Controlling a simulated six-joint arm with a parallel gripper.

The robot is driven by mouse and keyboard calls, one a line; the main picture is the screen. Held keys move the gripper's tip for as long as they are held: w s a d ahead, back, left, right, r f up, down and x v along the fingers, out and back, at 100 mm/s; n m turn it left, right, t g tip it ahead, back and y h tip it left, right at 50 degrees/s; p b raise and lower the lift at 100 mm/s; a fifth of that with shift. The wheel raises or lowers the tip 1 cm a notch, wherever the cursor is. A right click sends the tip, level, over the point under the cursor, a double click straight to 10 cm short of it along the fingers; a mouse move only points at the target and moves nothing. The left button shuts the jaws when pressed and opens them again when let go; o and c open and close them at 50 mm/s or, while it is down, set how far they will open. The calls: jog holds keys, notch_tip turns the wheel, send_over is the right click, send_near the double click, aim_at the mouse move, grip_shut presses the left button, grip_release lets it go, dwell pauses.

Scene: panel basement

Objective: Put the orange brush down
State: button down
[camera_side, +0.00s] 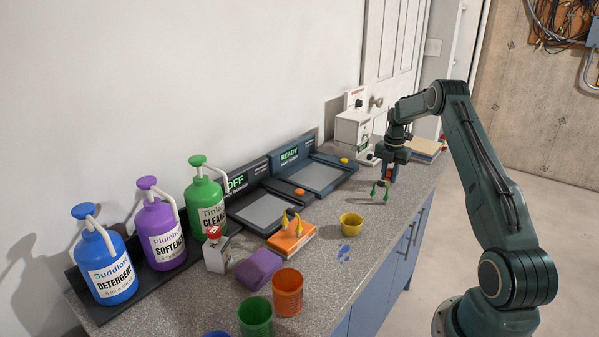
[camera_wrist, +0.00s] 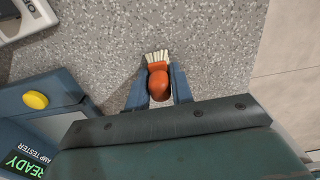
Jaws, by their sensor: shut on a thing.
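The orange brush (camera_wrist: 158,82) with pale bristles is between the two blue fingers of my gripper (camera_wrist: 159,88) in the wrist view. The gripper is shut on it, with the bristles pointing away from the wrist. In the side view my gripper (camera_side: 389,173) is over the far right part of the counter, pointing down, and only a small orange patch of the brush shows. I cannot tell whether the brush touches the counter (camera_wrist: 205,45).
A tester marked READY (camera_side: 318,176) stands left of the gripper. A small green pronged thing (camera_side: 380,186) shows by the gripper. A yellow cup (camera_side: 351,224) and blue spots (camera_side: 344,252) are nearer.

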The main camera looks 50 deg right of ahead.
aim_at(390, 168)
jog(key=shift+f, duration=0.15)
jog(key=c, duration=1.2)
grip_release()
notch_tip(390, 168, up, 12)
jog(key=shift+r, duration=0.2)
